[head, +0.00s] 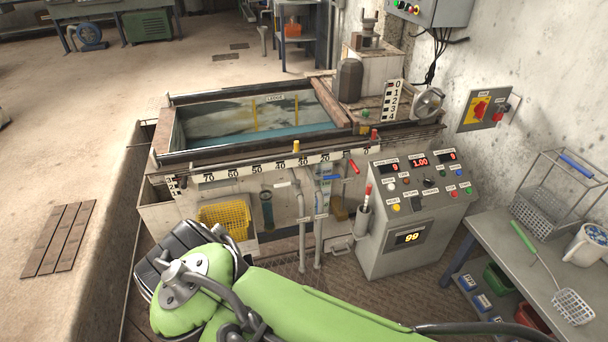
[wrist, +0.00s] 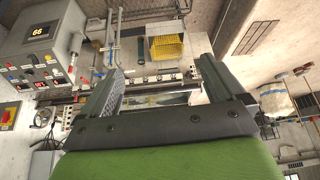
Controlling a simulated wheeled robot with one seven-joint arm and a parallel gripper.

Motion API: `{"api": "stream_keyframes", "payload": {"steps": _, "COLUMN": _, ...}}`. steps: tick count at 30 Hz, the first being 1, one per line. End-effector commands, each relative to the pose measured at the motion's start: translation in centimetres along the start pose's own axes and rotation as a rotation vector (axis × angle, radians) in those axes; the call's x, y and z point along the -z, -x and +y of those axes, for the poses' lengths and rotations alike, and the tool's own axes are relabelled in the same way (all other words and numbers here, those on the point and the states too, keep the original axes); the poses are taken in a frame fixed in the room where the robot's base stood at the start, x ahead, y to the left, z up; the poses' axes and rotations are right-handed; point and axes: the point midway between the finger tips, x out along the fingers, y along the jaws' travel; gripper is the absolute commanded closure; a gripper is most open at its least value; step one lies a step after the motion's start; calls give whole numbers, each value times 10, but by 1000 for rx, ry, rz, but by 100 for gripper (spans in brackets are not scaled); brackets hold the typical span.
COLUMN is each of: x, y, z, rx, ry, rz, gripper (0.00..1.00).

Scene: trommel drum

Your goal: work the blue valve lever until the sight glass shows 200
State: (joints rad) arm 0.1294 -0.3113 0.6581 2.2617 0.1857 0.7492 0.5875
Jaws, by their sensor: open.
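The blue valve lever (head: 331,177) lies level on top of a pipe at the front of the tank, beside a red lever (head: 354,167). A narrow dark-green glass tube (head: 267,210), seemingly the sight glass, is on the tank front between the yellow basket and the pipes. Its level is too small to read. A lit display (head: 411,238) low on the control cabinet shows what looks like 99. My gripper (wrist: 163,82) is open and empty, its two fingers spread apart in the wrist view.
The tank (head: 180,150) holds cloudy water and has a numbered scale along its front. A yellow basket (head: 222,219) sits in a front recess. The grey control cabinet (head: 425,200) stands right of the pipes (head: 301,235). A metal bench (head: 500,255) is further right. Open floor lies left.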

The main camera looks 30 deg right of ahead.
Motion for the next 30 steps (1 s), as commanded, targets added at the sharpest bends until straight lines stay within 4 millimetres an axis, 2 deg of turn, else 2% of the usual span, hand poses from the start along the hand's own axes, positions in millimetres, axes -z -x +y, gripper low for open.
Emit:
{"api": "stream_keyframes", "payload": {"steps": 4, "x": 1, "y": 4, "z": 0, "rx": 0, "ry": 0, "rz": 1, "gripper": 4}}
{"api": "stream_keyframes", "payload": {"steps": 18, "x": 2, "y": 71, "z": 0, "rx": 1, "ry": 1, "rz": 1, "gripper": 4}}
{"api": "stream_keyframes", "payload": {"steps": 21, "x": 2, "y": 80, "z": 0, "rx": 0, "ry": 1, "rz": 1, "gripper": 4}}
{"api": "stream_keyframes", "payload": {"steps": 30, "x": 0, "y": 80, "z": 0, "rx": -1, "ry": 0, "rz": 0, "gripper": 4}}
